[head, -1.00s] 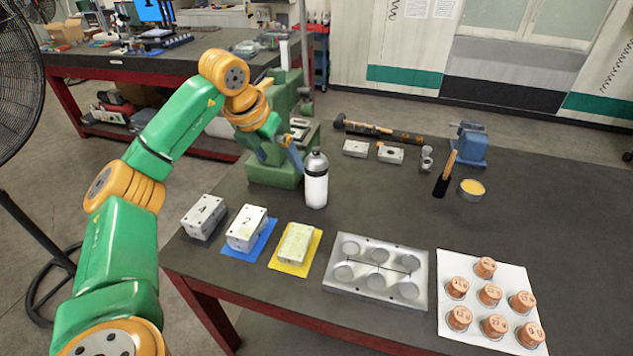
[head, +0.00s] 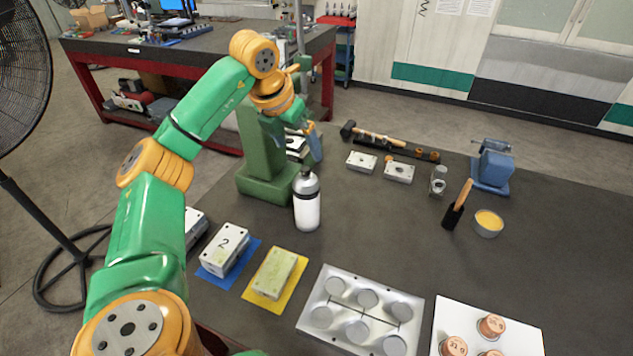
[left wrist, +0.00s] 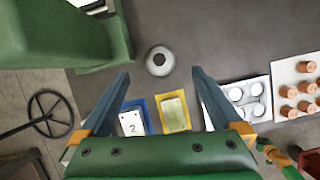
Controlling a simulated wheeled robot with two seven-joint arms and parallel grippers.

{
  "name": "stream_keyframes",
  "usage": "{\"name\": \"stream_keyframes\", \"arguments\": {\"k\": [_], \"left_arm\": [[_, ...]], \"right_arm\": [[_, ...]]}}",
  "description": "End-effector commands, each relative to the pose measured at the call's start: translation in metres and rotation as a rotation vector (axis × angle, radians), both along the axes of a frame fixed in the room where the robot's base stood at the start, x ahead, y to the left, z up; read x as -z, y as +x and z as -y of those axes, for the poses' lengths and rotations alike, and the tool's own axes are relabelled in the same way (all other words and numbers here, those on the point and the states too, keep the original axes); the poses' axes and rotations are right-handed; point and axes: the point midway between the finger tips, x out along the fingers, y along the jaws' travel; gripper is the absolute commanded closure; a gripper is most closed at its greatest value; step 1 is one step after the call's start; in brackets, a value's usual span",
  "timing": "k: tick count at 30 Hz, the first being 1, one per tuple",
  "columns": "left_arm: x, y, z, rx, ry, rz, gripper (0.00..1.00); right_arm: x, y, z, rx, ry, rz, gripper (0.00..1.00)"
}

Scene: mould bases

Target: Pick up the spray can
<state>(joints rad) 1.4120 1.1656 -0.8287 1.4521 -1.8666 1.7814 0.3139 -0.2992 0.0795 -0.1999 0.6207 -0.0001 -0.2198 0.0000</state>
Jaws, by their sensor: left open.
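The spray can (head: 307,203) is white with a grey top and stands upright on the dark table, just in front of the green machine. In the left wrist view its round top (left wrist: 160,61) is seen from above, a little beyond the fingertips and between their lines. My left gripper (head: 312,140) is open and empty, above and behind the can in the head view. In the left wrist view its two blue fingers (left wrist: 160,73) are spread wide, with nothing between them. My right gripper is not identifiable in either view.
The green machine (head: 262,150) stands close behind the can. Numbered block 2 (head: 226,246) on a blue mat, a block on a yellow mat (head: 256,294) and a metal mould plate (head: 318,284) lie in front. Table space right of the can is clear.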

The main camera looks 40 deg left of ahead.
Motion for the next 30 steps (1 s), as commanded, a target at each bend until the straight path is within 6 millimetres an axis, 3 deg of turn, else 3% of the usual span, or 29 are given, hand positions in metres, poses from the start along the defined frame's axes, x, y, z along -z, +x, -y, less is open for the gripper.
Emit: {"name": "stream_keyframes", "arguments": {"k": [11, 24, 30], "left_arm": [[0.036, 0.0, 0.0, 0.0, 0.0, 0.0, 0.0], [0.103, 0.0, 0.0, 0.0, 0.0, 0.0, 0.0], [0.116, 0.007, -0.001, 0.0, 0.0, -0.004, 0.0]], "right_arm": [[0.036, -0.001, 0.0, 0.0, 0.0, -0.001, 1.0], [0.103, -0.002, 0.0, 0.0, -0.001, -0.004, 1.0], [0.096, -0.001, 0.0, 0.0, -0.001, -0.003, 1.0]]}}
